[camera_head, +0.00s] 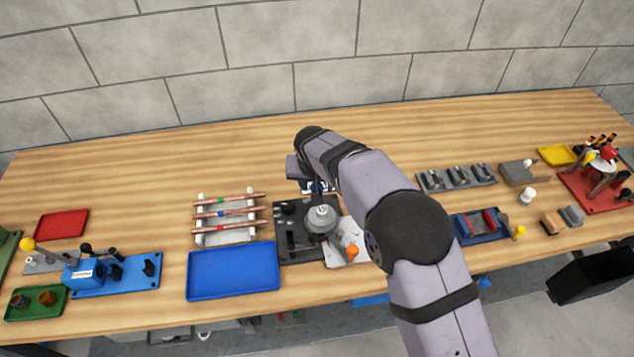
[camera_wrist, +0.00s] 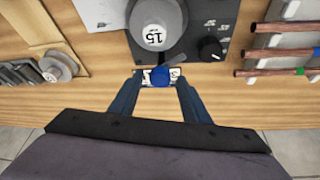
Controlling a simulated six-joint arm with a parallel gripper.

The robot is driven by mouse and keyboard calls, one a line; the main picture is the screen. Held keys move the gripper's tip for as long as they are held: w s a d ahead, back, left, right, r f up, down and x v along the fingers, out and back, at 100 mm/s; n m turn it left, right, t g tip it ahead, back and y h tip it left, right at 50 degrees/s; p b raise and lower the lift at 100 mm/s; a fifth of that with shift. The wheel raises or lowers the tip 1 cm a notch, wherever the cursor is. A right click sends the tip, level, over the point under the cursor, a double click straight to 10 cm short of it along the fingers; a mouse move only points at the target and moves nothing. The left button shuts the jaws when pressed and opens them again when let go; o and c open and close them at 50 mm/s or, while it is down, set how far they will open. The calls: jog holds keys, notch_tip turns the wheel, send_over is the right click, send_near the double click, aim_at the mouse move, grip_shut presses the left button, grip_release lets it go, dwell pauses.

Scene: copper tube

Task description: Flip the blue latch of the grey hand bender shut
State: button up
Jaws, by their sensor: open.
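The grey hand bender stands on a dark base plate (camera_head: 287,248) at mid-table, its round grey former (camera_head: 321,217) on top. The former, marked 15, also fills the top of the wrist view (camera_wrist: 153,28). A round blue knob (camera_wrist: 160,77), apparently the latch's end, sits at the bender's far edge in front of a small printed label. My gripper (camera_wrist: 160,80) is open, with one finger on each side of the blue knob. I see gaps on both sides; contact cannot be told. In the head view my arm partly hides the latch area.
A white rack (camera_head: 228,237) with copper tubes (camera_head: 228,212) and a blue tray (camera_head: 232,270) lie left of the bender. An orange-knobbed lever (camera_head: 352,251) projects at its front right. A grey slotted block (camera_head: 457,178) is to the right. Bare wood lies behind.

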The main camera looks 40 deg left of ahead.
jog(key=shift+c, duration=0.6)
jog(key=c, duration=1)
jog(key=shift+o, duration=0.4)
jog(key=shift+n, duration=0.4)
jog(key=shift+w+d+n+g+y, duration=0.15)
jog(key=shift+n+y, duration=0.15)
jog(key=shift+n, duration=0.3)
jog(key=shift+n+g+y, duration=0.15)
jog(key=shift+n+y, duration=0.15)
jog(key=shift+n, duration=0.3)
jog(key=n+g+b, duration=0.1)
jog(key=n+b, duration=0.1)
jog(key=n, duration=0.1)
jog(key=shift+w+n+y, duration=0.15)
jog(key=shift+n+y, duration=0.15)
jog(key=shift+y, duration=0.1)
jog(key=n+g+b, duration=0.2)
jog(key=n, duration=0.3)
jog(key=shift+w, duration=0.1)
jog(key=shift+r, duration=0.1)
